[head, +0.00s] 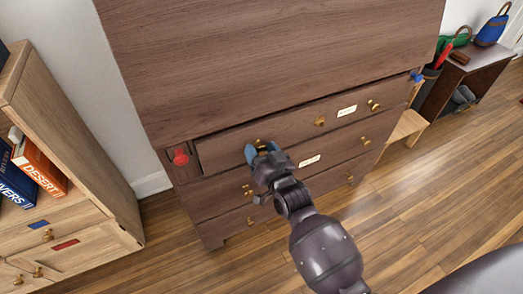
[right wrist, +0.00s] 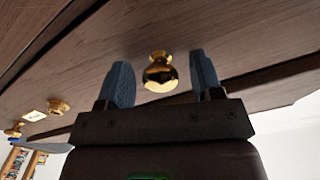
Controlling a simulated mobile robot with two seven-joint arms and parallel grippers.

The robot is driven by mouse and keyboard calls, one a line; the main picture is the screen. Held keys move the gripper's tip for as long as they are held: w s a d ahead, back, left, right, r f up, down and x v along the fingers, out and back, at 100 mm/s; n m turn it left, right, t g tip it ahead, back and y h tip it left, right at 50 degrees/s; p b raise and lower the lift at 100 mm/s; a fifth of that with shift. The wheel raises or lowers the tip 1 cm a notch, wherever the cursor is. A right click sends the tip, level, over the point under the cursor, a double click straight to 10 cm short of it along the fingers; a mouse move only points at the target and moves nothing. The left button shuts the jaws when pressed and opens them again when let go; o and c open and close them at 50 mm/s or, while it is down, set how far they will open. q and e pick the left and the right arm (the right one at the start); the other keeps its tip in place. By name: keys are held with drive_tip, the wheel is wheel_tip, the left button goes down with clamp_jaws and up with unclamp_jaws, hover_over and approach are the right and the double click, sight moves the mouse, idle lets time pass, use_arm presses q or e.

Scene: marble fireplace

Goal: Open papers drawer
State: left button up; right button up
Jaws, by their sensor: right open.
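A dark brown wooden chest (head: 270,50) with several drawers stands in front of me. Its top drawer (head: 285,123) has brass knobs (head: 319,122) and a white label (head: 347,111); the drawer below has another label (head: 310,160). The writing is too small to read, so I cannot tell which is the papers drawer. My right gripper (head: 262,149) is open at the top drawer's left knob. In the right wrist view, a brass knob (right wrist: 159,72) sits between the two blue fingertips, with gaps on both sides. My left gripper is not in view.
A red knob (head: 181,156) is left of the top drawer and a blue one (head: 417,77) at its right end. A light wood bookcase (head: 85,150) with books stands left. A dark shelf (head: 470,70) stands right. Bare wooden floor (head: 440,180) lies in front.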

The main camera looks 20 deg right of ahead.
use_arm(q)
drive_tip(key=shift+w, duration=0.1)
use_arm(e)
drive_tip(key=c, duration=0.4)
clamp_jaws()
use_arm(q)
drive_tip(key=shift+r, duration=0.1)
use_arm(e)
drive_tip(key=shift+s, duration=0.1)
